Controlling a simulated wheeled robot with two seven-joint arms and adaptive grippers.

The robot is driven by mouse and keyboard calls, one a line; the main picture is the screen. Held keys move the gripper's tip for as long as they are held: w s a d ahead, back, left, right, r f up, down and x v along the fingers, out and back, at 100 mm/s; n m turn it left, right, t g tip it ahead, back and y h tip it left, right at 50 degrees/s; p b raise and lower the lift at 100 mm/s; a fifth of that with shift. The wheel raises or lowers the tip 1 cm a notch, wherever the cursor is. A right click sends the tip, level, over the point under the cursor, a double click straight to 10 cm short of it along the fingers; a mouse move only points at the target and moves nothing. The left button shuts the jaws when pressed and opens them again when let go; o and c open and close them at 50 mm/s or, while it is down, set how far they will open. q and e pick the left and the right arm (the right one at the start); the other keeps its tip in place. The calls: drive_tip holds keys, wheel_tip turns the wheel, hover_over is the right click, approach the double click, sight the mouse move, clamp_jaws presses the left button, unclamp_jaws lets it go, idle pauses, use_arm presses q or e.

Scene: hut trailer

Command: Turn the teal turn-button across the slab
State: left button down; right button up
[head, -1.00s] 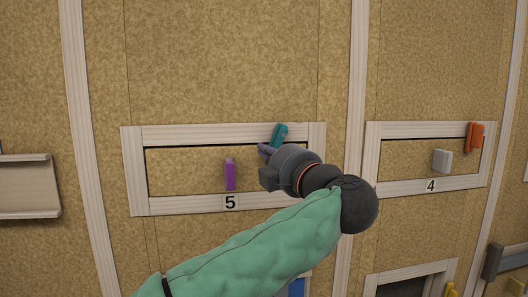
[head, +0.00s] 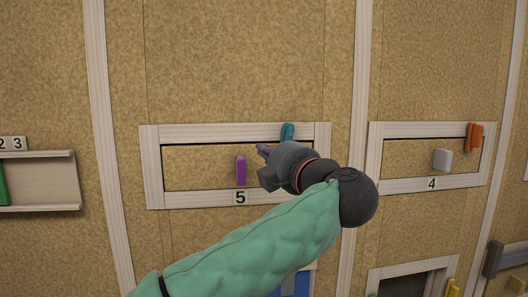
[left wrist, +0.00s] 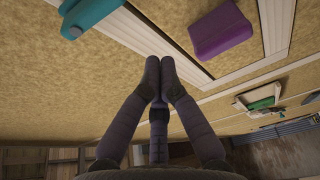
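The teal turn-button (head: 287,132) sits at the top rail of the frame around the slab (head: 200,168) marked 5, toward its right end. It stands close to upright, and its lower end is near or behind my gripper in the head view. It also shows at the top left of the left wrist view (left wrist: 95,14). My left gripper (head: 263,150) is in front of the slab, just left of and below the button. In the left wrist view its fingertips (left wrist: 160,72) are together with nothing between them, apart from the button. My right gripper is not in view.
A purple handle (head: 240,170) sticks out of slab 5, left of my gripper. To the right are slab 4 with a white knob (head: 442,160) and an orange turn-button (head: 474,137). A shelf (head: 40,180) is at the left. The wall above is clear.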

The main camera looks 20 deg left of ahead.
use_arm(q)
drive_tip(key=v, duration=0.6)
drive_tip(key=shift+d+b, duration=0.35)
drive_tip(key=shift+b, duration=0.05)
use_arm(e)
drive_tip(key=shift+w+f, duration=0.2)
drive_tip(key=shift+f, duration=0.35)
use_arm(q)
drive_tip(key=shift+w+f, duration=0.1)
drive_tip(key=shift+f, duration=0.05)
